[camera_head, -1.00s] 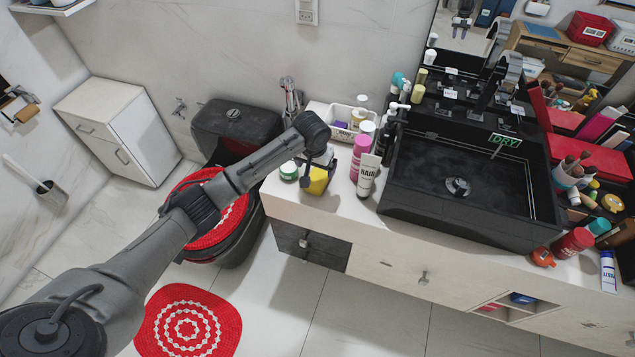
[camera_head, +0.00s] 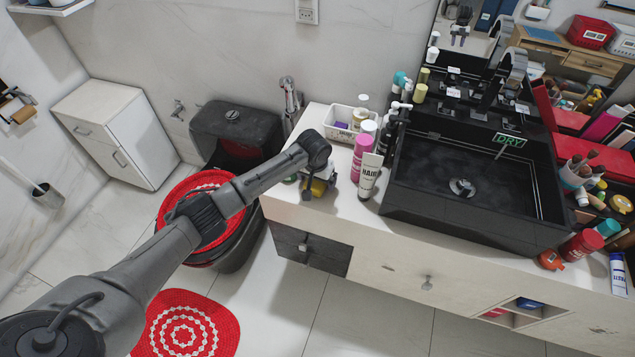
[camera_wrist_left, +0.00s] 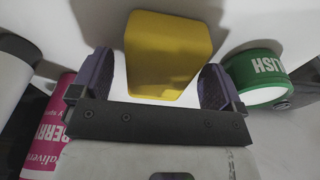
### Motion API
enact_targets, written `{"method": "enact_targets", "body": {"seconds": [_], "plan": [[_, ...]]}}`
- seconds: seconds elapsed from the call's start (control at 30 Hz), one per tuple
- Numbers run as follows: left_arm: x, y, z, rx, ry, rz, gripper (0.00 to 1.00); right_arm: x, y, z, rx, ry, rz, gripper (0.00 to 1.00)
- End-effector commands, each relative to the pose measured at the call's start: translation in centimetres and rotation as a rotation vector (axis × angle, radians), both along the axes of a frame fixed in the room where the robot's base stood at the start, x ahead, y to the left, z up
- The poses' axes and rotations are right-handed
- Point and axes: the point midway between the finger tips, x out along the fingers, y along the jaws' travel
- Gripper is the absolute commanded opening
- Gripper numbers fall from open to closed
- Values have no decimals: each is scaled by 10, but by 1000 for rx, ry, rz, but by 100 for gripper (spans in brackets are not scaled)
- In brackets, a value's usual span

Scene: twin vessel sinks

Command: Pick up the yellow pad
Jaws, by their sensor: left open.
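The yellow pad (camera_wrist_left: 165,50) lies between the two spread fingers of my left gripper (camera_wrist_left: 158,80) in the left wrist view, with a finger on either side of it. The gripper is open; I cannot tell whether either finger touches the pad. In the head view the pad (camera_head: 318,187) is mostly hidden under my left gripper (camera_head: 318,180), at the counter's left end. My right gripper is not in view.
A pink bottle (camera_head: 361,158) and a white HAIR tube (camera_head: 370,177) stand close to the right of the gripper. A white bin (camera_head: 345,122) stands behind. The black sink (camera_head: 470,180) is farther right.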

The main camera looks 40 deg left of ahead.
Motion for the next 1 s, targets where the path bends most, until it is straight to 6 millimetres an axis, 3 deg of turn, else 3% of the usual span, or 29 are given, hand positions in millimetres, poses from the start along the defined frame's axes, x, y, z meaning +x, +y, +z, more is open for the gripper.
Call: {"method": "enact_targets", "body": {"seconds": [1.0], "plan": [[0, -1, -4, -1, 1, 0, 94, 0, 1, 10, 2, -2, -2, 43]]}}
